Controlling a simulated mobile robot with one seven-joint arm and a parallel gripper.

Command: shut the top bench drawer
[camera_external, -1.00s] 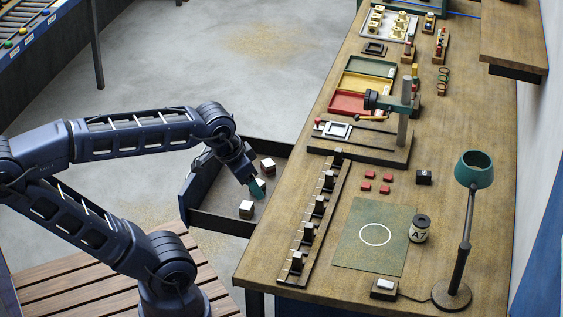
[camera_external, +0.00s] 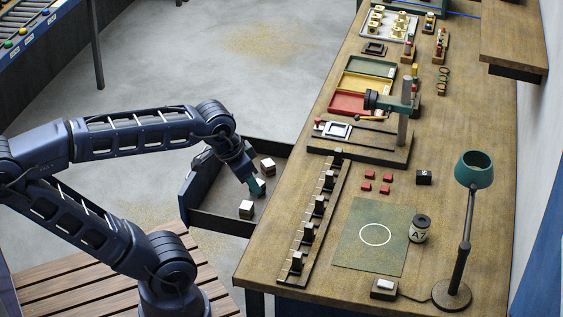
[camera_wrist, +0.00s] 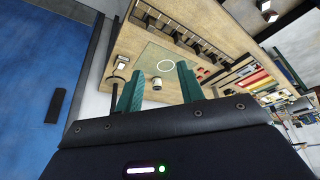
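The bench drawer (camera_external: 215,221) stands pulled out from the left side of the wooden bench (camera_external: 293,220). It is dark grey and open at the top.
On the bench are a rail (camera_external: 315,217) with dark blocks, a green mat (camera_external: 365,252), a tin (camera_external: 419,228), a lamp (camera_external: 472,172), and a drill stand (camera_external: 405,113). A slatted platform (camera_external: 110,265) lies left of the drawer. The floor behind the drawer is clear.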

